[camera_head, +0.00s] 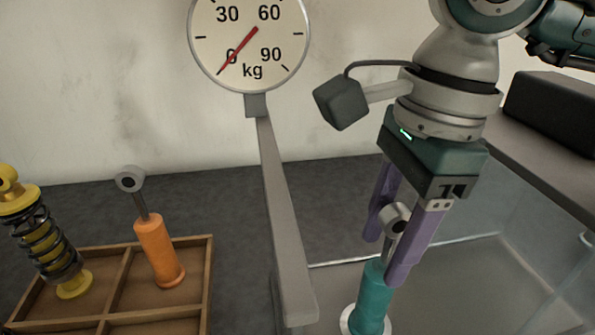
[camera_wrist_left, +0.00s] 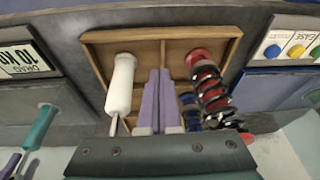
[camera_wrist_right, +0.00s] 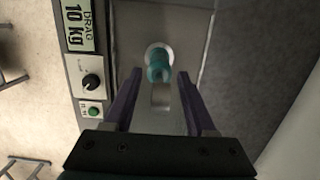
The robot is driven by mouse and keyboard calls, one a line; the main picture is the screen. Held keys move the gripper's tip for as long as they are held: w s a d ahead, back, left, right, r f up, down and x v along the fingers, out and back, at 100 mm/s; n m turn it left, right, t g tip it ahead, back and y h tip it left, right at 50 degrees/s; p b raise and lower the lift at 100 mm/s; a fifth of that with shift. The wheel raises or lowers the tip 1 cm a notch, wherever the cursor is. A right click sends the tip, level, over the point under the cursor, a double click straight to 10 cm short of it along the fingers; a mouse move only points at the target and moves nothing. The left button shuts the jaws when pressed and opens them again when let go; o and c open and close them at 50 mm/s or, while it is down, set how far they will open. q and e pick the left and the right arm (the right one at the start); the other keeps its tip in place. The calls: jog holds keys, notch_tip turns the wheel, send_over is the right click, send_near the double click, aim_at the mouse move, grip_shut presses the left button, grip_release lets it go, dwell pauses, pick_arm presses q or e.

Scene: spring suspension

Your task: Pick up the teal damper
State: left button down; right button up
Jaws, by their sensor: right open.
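The teal damper (camera_head: 372,300) stands upright on a pale round seat in a clear-walled bay at the lower right of the head view. Its grey rod and eye rise between the purple fingers of my right gripper (camera_head: 385,260). The right gripper is open, with a finger on either side of the rod, pointing down. In the right wrist view the teal damper (camera_wrist_right: 158,65) lies between the open fingers (camera_wrist_right: 159,75). It also shows at the left of the left wrist view (camera_wrist_left: 40,127). My left gripper (camera_wrist_left: 160,72) is shut and empty above the wooden tray.
A wooden tray (camera_head: 208,290) holds an orange damper (camera_head: 158,250) and a yellow spring unit (camera_head: 45,240). A grey post (camera_head: 283,210) with a kg dial (camera_head: 250,40) stands left of the right gripper. A drag panel (camera_wrist_right: 85,65) shows in the right wrist view.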

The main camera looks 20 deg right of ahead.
grip_shut()
dwell(0.4)
dwell(1.0)
